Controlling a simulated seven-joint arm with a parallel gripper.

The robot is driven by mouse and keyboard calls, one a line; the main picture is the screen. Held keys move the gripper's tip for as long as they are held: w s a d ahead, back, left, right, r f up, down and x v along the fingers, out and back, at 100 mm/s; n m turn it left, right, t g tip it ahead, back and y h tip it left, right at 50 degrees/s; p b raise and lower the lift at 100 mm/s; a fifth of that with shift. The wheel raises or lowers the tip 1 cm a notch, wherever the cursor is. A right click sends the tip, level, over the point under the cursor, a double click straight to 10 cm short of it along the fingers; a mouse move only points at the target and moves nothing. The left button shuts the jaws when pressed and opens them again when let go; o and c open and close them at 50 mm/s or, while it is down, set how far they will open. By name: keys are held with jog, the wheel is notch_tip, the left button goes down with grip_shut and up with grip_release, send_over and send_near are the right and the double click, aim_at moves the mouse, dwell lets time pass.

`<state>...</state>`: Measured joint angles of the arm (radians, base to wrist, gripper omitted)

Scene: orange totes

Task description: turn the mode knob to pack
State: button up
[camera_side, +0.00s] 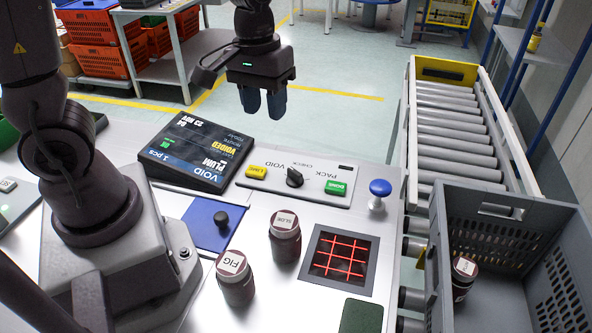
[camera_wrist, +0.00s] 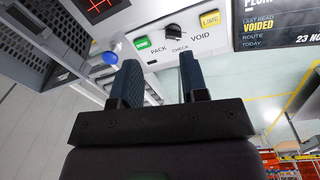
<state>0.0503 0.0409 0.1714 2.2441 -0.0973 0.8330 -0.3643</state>
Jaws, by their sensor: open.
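The black mode knob (camera_side: 294,177) sits on a pale panel (camera_side: 316,195) marked VOID, CHECK and PACK. It also shows in the wrist view (camera_wrist: 174,32), just beyond my fingertips. I cannot tell for sure which mark its pointer faces. My gripper (camera_side: 263,103) is open and empty, hanging above and behind the panel, clear of the knob. In the wrist view its two dark blue fingers (camera_wrist: 158,62) stand apart, with the knob showing between and past them. The dark display (camera_side: 196,152) beside the panel reads VOID and VOIDED.
A yellow button (camera_side: 256,172) and a green button (camera_side: 336,187) flank the knob. A blue mushroom button (camera_side: 380,188) stands to the right. Jars marked FIG (camera_side: 235,279) and SLOE (camera_side: 285,238) stand in front, near a red-lit scanner (camera_side: 341,258). A grey tote (camera_side: 505,190) holds another jar.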

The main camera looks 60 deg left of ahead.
aim_at(296, 172)
jog(key=w+a+f+n, duration=0.5)
jog(key=w+f+n, duration=0.4)
jog(key=n, duration=0.5)
jog(key=shift+n+y, duration=0.3)
jog(key=f, duration=1.3)
jog(key=shift+s+d, duration=0.15)
jog(key=shift+s, duration=0.15)
grip_shut()
